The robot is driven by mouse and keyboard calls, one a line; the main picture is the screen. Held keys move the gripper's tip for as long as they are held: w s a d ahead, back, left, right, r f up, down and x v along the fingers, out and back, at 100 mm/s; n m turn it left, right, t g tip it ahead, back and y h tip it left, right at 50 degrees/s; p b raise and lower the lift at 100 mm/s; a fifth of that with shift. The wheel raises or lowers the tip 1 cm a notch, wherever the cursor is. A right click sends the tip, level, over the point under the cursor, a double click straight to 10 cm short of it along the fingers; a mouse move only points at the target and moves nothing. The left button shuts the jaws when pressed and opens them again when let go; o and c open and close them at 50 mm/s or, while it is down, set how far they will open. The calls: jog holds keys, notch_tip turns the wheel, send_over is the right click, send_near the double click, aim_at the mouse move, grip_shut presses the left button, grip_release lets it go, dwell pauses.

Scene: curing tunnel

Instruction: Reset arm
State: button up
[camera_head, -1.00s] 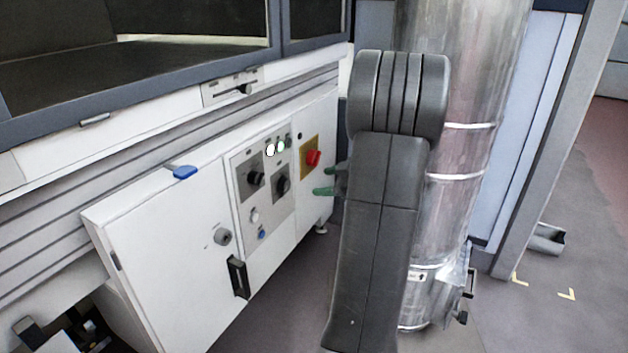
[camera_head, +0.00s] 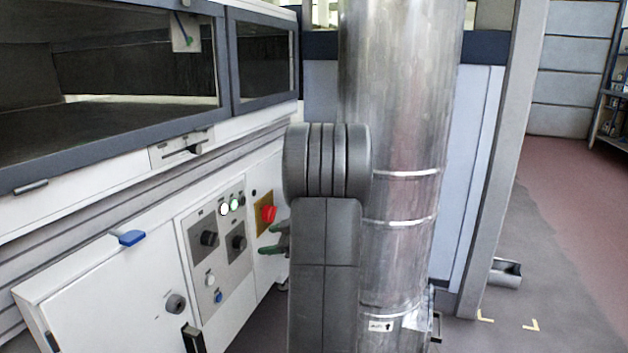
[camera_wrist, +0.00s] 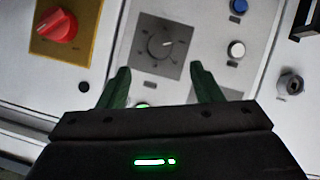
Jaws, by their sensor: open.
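My gripper (camera_wrist: 160,88) is open and empty in the wrist view, with its two green fingers apart in front of the control panel. Between and beyond the fingertips is a grey plate with a dark rotary knob (camera_wrist: 162,43). In the head view my dark arm stands in the middle, and the green fingertips (camera_head: 276,241) show at its left edge, near the red switch (camera_head: 268,214) on its yellow plate. That red switch also shows at the upper left of the wrist view (camera_wrist: 58,25). Most of my gripper is hidden behind the arm in the head view.
The white control cabinet (camera_head: 105,300) stands at left under the tunnel's windowed housing (camera_head: 120,132). A shiny metal duct (camera_head: 400,130) rises just behind my arm. A grey post (camera_head: 505,150) stands to its right. The floor at far right (camera_head: 575,230) is open.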

aim_at(243, 244)
jog(key=b+x, duration=0.1)
jog(key=x, duration=0.7)
jog(key=shift+w+a, duration=0.15)
jog(key=shift+a, duration=0.15)
jog(key=shift+d, duration=0.1)
